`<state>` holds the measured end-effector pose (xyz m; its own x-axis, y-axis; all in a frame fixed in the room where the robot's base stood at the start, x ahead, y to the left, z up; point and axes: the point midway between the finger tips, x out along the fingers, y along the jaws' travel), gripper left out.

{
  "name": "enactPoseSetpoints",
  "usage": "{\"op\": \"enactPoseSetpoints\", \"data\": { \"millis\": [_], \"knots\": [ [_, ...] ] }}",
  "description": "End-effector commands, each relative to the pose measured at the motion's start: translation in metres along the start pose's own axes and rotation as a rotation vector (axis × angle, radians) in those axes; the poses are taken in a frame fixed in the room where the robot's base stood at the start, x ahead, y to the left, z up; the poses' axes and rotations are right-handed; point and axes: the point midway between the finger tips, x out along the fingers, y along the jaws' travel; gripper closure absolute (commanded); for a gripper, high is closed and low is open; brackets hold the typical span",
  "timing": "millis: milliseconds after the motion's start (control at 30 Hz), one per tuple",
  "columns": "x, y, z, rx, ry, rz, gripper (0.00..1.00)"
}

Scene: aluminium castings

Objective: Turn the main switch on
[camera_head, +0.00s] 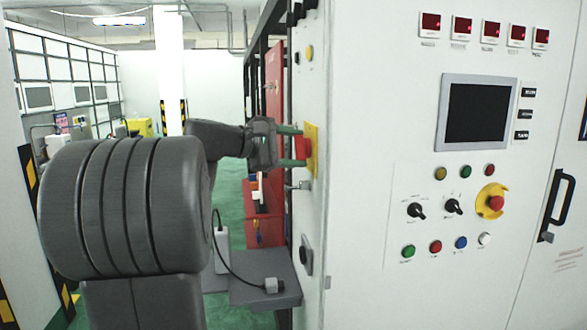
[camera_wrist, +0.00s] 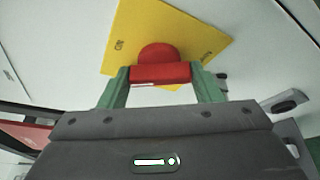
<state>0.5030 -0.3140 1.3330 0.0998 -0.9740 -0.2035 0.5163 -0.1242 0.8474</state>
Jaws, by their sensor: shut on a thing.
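The main switch is a red rotary handle (camera_wrist: 160,72) on a yellow plate (camera_wrist: 185,32), fixed to the side face of a tall white cabinet. In the head view the red handle (camera_head: 301,147) and the edge of the yellow plate (camera_head: 312,150) show on the cabinet's left side. My gripper (camera_head: 292,147) reaches it from the left. In the wrist view its green fingers (camera_wrist: 162,84) stand on both sides of the red handle and are shut on it. The plate looks tilted in the wrist view. Its lettering is too small to read fully.
The white cabinet's front (camera_head: 440,200) carries a dark screen (camera_head: 477,113), several buttons and a red emergency stop (camera_head: 495,203) on yellow. A grey shelf (camera_head: 265,290) with a cable juts out below my arm. Red equipment (camera_head: 264,212) stands behind. Green floor shows at left.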

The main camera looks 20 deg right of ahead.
Motion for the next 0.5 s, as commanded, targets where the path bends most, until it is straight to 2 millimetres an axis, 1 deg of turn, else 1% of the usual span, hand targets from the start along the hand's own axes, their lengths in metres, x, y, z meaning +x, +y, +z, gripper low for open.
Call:
{"op": "enactPoseSetpoints", "data": {
  "millis": [33,300,500],
  "knots": [
    [0.0020,-0.0092,-0.0047,0.042,0.000,0.018,0.65],
    [0.0021,-0.0099,-0.0047,0.258,0.000,0.107,0.65],
    [0.0019,-0.0089,-0.0037,0.386,-0.001,0.160,0.65]
  ]
}}
